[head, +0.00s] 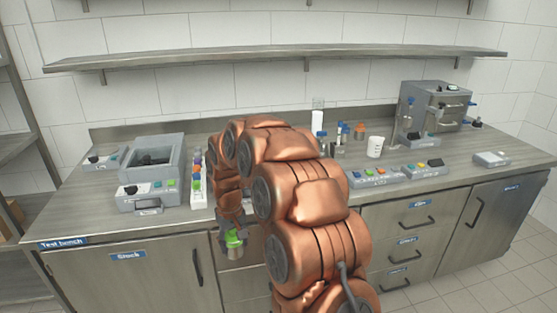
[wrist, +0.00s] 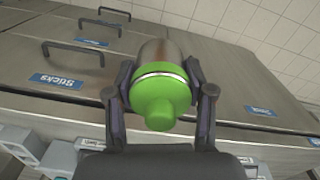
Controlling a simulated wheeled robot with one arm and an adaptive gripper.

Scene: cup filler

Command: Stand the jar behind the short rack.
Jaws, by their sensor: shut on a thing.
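A metal jar with a bright green lid (wrist: 160,98) is between the two fingers of my gripper (wrist: 161,92) in the wrist view. My gripper is shut on it. In the head view the jar (head: 235,241) hangs in front of the bench's drawer fronts, below the worktop edge, lid up. A small rack with blue-capped tubes (head: 338,148) stands on the worktop behind my arm, partly hidden. A narrow rack with several coloured caps (head: 197,183) stands left of my arm. I cannot tell which one is the short rack.
A grey box-shaped device (head: 153,165) is at the left of the worktop. A white cup (head: 375,146) and low button panels (head: 375,177) are right of my arm. A larger grey machine (head: 436,110) is at the back right. A shelf (head: 270,56) runs above.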

